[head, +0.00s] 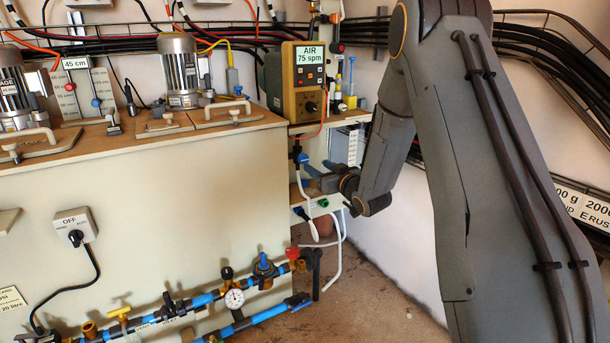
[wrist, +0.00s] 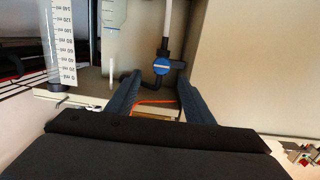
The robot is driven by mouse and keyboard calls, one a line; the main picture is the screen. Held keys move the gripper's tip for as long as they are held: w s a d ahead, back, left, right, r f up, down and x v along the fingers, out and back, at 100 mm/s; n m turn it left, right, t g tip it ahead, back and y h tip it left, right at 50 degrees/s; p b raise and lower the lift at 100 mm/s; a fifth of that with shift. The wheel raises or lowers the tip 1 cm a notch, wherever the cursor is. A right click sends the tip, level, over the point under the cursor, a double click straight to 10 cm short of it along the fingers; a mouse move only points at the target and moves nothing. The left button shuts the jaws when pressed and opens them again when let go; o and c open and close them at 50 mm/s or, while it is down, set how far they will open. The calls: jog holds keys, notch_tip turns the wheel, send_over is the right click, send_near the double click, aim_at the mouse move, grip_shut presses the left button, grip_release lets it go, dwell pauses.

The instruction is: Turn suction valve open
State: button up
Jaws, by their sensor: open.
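A valve with a round blue face (wrist: 161,66) and black fittings sits on a pipe below a pale tube in the wrist view. No label on it is readable, so I cannot tell for sure that it is the suction valve. My gripper (wrist: 159,80) is open, its two dark blue fingers apart on either side of the valve in the picture. The fingertips appear short of it, with nothing between them. In the head view my gripper (head: 312,178) reaches left below the pump, close to a blue valve (head: 303,158). Its fingers are small and partly hidden there.
The pump with the "AIR 75 spm" display (head: 309,58) stands above. A graduated cylinder (wrist: 63,45) is left of the fingers in the wrist view. The large cream tank (head: 150,200) is left, with blue piping (head: 205,300) along its front. Bare floor (head: 360,280) lies below.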

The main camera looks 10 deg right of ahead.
aim_at(305, 159)
jog(key=shift+t+y, duration=0.4)
jog(key=shift+y, duration=0.1)
jog(key=shift+f+b+x, duration=0.15)
jog(key=shift+b+x, duration=0.4)
jog(key=shift+x, duration=1.6)
jog(key=shift+f+b+x, duration=0.2)
jog(key=shift+b+x, duration=0.3)
jog(key=shift+x, duration=1.7)
jog(key=c, duration=1)
jog(key=shift+c, duration=0.2)
